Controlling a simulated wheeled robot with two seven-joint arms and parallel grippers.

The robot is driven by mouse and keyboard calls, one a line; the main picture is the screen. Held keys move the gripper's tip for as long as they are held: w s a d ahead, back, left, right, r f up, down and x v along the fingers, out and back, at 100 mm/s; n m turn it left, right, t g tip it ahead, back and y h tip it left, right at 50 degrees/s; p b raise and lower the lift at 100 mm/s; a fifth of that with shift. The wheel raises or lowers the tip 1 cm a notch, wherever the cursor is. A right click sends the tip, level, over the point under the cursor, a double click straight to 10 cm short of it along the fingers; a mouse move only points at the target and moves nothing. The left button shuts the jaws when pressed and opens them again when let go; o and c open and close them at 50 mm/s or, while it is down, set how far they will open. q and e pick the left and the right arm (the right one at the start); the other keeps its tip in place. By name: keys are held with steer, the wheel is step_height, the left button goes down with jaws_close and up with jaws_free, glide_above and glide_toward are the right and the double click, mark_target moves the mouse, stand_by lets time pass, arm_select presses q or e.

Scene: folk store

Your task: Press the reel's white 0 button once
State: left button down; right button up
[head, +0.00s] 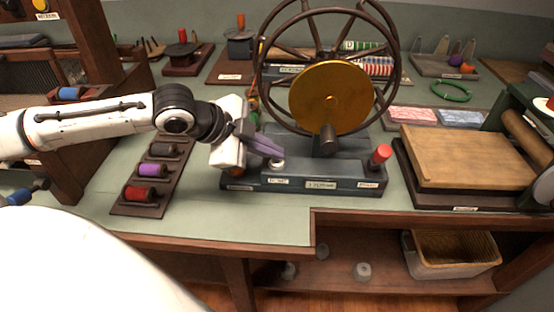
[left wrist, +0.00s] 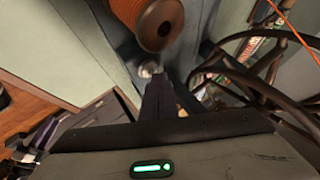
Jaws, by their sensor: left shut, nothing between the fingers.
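The reel (head: 313,183) stands on the green bench top, with a dark base, a large spoked wheel (head: 391,65) and a gold disc (head: 331,97). Its small white button (head: 277,165) is on the left part of the base top; any "0" on it is too small to read. My left gripper (head: 278,152) is shut and empty, its purple-grey fingertips just above the white button. In the left wrist view the white button (left wrist: 148,69) shows just beyond the fingertips (left wrist: 158,78). I cannot tell whether they touch. My right gripper is not in view.
A red knob (head: 380,154) stands at the base's right end. A rack of thread spools (head: 147,193) lies left of the reel. A wooden press board (head: 467,156) is at the right. An orange spool (left wrist: 148,20) is close to the fingers in the wrist view.

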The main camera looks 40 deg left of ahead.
mark_target(272, 163)
arm_select(q)
steer(key=shift+f, duration=0.55)
stand_by(0.9)
steer(key=shift+r+p, duration=0.95)
steer(key=shift+p, duration=0.3)
step_height(272, 163, up, 3)
steer(key=p, duration=0.4)
steer(key=shift+r, duration=0.15)
steer(key=shift+r+p, duration=0.7)
steer(key=shift+r, duration=0.2)
steer(key=shift+f, duration=0.1)
